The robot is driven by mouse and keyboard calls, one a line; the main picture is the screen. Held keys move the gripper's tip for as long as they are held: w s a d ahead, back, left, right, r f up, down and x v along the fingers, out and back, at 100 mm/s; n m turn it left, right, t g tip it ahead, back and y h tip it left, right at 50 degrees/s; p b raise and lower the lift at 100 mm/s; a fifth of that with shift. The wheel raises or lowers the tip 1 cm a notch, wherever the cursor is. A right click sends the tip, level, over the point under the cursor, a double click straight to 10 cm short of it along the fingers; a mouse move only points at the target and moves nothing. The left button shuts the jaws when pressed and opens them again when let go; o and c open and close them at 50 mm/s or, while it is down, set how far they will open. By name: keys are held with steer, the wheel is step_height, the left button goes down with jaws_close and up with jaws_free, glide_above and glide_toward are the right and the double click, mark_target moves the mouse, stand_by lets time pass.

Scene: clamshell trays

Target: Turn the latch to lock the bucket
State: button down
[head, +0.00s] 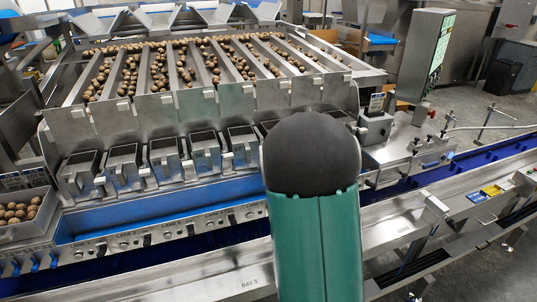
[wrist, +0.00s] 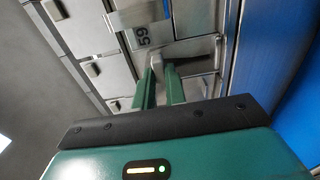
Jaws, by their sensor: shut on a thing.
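In the wrist view my gripper (wrist: 162,78) has its two green fingers closed around a small grey latch (wrist: 158,70). The latch is on the front of a metal bucket unit, beside a plate numbered 59 (wrist: 142,36). The fingers and my gripper body partly hide the latch, so I cannot tell its exact angle or whether it is locked. In the head view a row of open metal buckets (head: 165,158) hangs below the sorting lanes. My green arm with its dark rounded joint covers the right part of that row, and my gripper is hidden there.
Sloped lanes of brown round produce (head: 190,65) lie above the buckets. A blue conveyor (head: 160,212) runs below them, with a steel rail marked BAY 3 in front. A screen (head: 441,45) stands at the right. Further grey panels with small tabs (wrist: 92,70) flank the latch at the left.

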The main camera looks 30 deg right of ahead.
steer(key=c, duration=1.4)
jaws_free()
steer(key=shift+c, duration=0.2)
steer(key=v, duration=1.3)
steer(key=shift+s, duration=0.4)
